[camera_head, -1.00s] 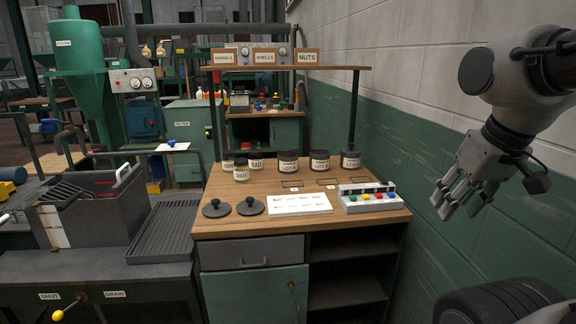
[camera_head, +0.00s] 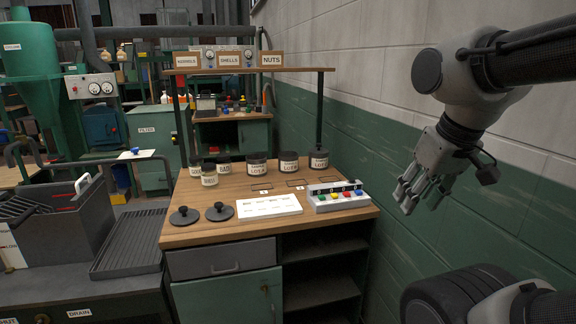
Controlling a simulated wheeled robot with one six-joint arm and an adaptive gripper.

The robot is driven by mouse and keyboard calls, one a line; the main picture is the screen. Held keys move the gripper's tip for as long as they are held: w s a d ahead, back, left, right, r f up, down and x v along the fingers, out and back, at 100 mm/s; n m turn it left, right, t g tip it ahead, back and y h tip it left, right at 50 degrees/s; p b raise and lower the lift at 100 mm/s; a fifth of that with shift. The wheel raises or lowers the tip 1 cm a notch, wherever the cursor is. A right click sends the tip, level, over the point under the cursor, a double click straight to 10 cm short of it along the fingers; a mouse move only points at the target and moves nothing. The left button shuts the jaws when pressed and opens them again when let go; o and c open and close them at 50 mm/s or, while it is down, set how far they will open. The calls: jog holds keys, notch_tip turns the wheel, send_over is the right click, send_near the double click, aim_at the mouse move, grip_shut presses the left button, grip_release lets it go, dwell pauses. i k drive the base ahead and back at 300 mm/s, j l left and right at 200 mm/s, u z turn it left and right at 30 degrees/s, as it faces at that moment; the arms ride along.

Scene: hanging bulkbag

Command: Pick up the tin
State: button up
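I cannot tell which one the task means. My gripper (camera_head: 414,196) hangs at the right in front of the wall, well apart from the tins. Its fingers look spread and empty.
Two dark knobbed lids (camera_head: 220,211), a white sheet (camera_head: 268,206) and a button box (camera_head: 338,197) lie along the bench front. A shelf (camera_head: 250,71) with signs spans above the tins. A grey bin (camera_head: 70,215) stands left. The wall (camera_head: 370,130) bounds the right.

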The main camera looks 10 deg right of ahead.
aim_at(256, 163)
jog(key=i+u, duration=0.25)
jog(key=i, duration=0.35)
jog(key=i+l+u, duration=0.1)
jog(key=i+u, duration=0.2)
jog(key=i, duration=0.35)
